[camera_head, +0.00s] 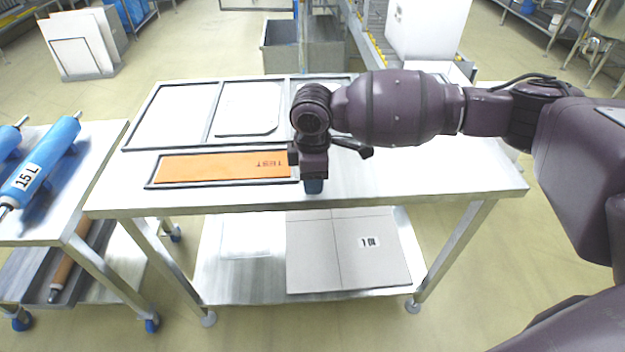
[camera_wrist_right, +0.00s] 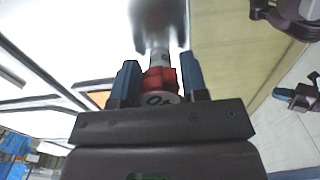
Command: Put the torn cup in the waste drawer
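No cup that I can tell as torn and no waste drawer can be made out. My left gripper is not seen in the head view.
The steel table (camera_head: 420,185) holds framed trays at the back and an orange sheet (camera_head: 220,167) in a dark frame. Grey boxes (camera_head: 325,260) lie on its lower shelf. A cart with blue rollers (camera_head: 45,165) stands at left. The tabletop's right part is clear.

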